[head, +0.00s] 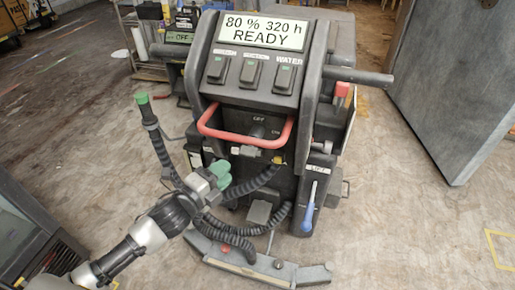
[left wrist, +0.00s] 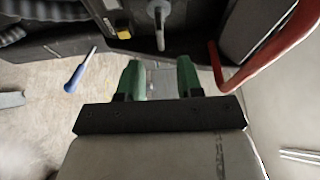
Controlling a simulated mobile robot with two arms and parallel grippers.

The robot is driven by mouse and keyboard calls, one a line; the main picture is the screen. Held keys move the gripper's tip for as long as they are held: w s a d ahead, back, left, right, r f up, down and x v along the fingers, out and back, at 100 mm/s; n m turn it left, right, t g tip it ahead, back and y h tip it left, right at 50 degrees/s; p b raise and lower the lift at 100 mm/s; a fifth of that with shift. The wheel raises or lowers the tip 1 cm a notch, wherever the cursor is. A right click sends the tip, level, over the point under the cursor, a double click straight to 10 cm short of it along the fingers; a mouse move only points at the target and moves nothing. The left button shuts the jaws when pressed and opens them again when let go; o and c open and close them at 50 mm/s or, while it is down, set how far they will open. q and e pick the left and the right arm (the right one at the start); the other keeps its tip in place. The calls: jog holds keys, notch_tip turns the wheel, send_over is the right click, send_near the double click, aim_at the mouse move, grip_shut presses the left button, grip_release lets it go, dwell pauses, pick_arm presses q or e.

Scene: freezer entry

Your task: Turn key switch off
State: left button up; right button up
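In the left wrist view a grey metal shaft (left wrist: 160,22), which looks like the key, stands out ahead of the fingers. My left gripper (head: 221,176) has green fingers and is below and left of the switch, apart from it. In the left wrist view its fingers (left wrist: 161,80) are spread with nothing between them. My right gripper is not in view.
The red handle (head: 250,143) loops in front of the panel; it also shows at right in the left wrist view (left wrist: 268,52). Black coiled hoses (head: 235,222) hang near my left arm. A blue-handled lever (head: 308,215) is at lower right. Open floor lies around.

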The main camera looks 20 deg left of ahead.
aim_at(248, 150)
pick_arm(q)
jog(key=x, duration=1)
jog(key=shift+f, duration=0.1)
grip_shut()
